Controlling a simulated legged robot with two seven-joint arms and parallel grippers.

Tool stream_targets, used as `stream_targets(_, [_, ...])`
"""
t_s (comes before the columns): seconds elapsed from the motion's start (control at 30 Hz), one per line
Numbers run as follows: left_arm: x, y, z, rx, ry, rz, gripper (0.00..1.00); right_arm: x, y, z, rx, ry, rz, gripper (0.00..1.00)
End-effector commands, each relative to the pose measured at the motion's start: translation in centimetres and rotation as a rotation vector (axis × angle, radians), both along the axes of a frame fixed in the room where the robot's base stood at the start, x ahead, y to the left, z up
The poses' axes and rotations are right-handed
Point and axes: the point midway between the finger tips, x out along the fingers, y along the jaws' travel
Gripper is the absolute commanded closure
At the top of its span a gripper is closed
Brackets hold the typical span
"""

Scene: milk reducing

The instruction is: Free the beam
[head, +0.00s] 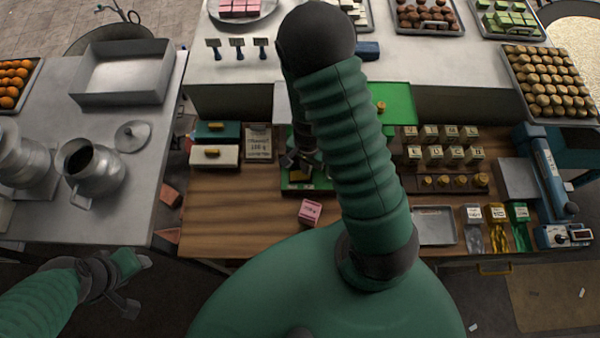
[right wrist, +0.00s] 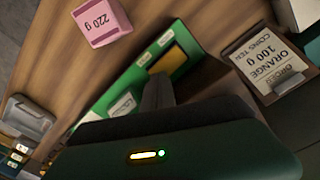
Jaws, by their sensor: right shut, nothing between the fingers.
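My right gripper (head: 297,163) is shut and empty, low over a green base (head: 295,187) at the middle of the wooden bench. In the right wrist view its dark fingers (right wrist: 158,95) point at this green base (right wrist: 125,85), which has a brass plate (right wrist: 173,60) and white labels. I cannot tell whether they touch. A pink 220 g block (head: 311,211) sits in front of the base and also shows in the right wrist view (right wrist: 102,23). No beam can be made out; my right arm hides much of the middle. My left gripper (head: 132,285) hangs at lower left, away from the bench.
An ORANGE 100 g card (head: 258,143) stands left of the base; it shows in the right wrist view (right wrist: 270,65). Labelled blocks (head: 440,143) and brass knobs (head: 455,182) stand to the right. A green panel (head: 398,100) is behind. The bench's front left (head: 235,215) is clear.

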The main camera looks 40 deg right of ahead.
Motion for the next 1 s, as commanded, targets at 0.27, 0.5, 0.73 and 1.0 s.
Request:
stream_targets(0.27, [0.0, 0.0, -0.5, 0.000, 0.000, 0.000, 0.54, 0.0, 0.0, -0.5, 0.000, 0.000, 0.000, 1.00])
stream_targets(0.5, [0.0, 0.0, -0.8, 0.000, 0.000, 0.000, 0.54, 0.0, 0.0, -0.9, 0.000, 0.000, 0.000, 1.00])
stream_targets(0.73, [0.0, 0.0, -1.1, 0.000, 0.000, 0.000, 0.54, 0.0, 0.0, -1.2, 0.000, 0.000, 0.000, 1.00])
stream_targets(1.0, [0.0, 0.0, -1.4, 0.000, 0.000, 0.000, 0.54, 0.0, 0.0, -1.6, 0.001, 0.000, 0.000, 1.00])
